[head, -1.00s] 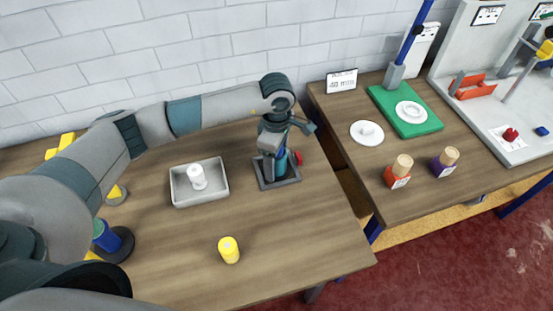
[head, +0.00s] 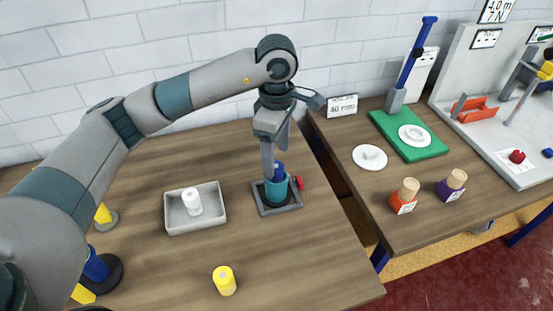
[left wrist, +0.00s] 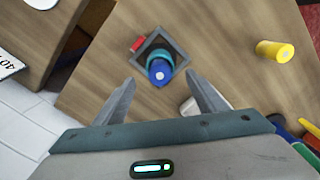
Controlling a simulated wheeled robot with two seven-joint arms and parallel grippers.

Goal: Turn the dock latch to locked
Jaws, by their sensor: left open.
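The dock (head: 262,200) is a grey square frame on the left table; it also shows in the left wrist view (left wrist: 179,50). A teal cylinder with a blue top (head: 279,172) stands upright in it. The red latch (head: 299,183) sits at the dock's right side in the head view, and at its upper left in the left wrist view (left wrist: 138,43). My left gripper (head: 275,158) is open and empty, pointing down above the dock. One finger partly hides the cylinder in the head view. In the left wrist view the fingers are apart, with the cylinder beyond them. My right gripper is not in view.
A grey tray (head: 168,216) with a white spool (head: 191,201) lies left of the dock. Across a gap, the right table holds a green board (head: 428,145) and two wooden-topped pieces.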

